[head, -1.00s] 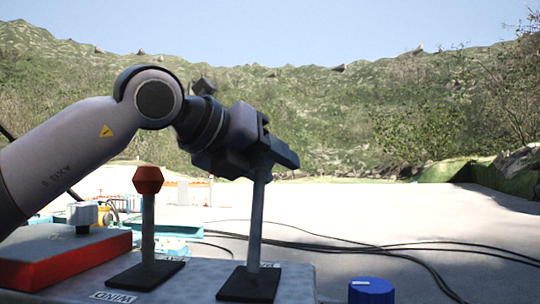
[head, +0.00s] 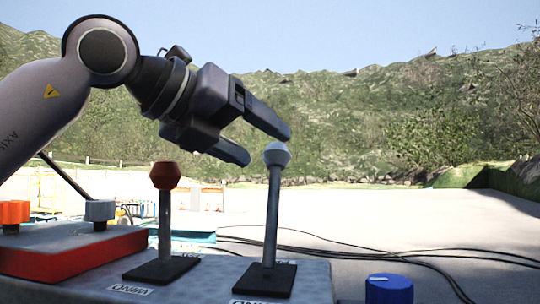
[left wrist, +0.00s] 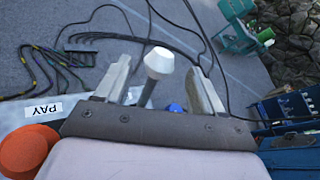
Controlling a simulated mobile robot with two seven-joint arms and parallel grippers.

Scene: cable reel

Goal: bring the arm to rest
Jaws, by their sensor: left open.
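My left gripper (head: 268,138) is open, above and to the left of the white-knobbed lever (head: 277,154) on the control panel (head: 215,282). The lever stands nearly upright and its knob is free in the head view. In the left wrist view the white knob (left wrist: 159,62) shows between the two spread fingers (left wrist: 160,85), with no finger seen closed on it. My right gripper is in neither view.
A red box (head: 75,255) with grey and orange knobs sits at the panel's left. A blue knob (head: 389,289) is at the front right. Black cables (head: 400,255) lie on the pale ground. A green chair-like object (left wrist: 238,35) shows in the left wrist view.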

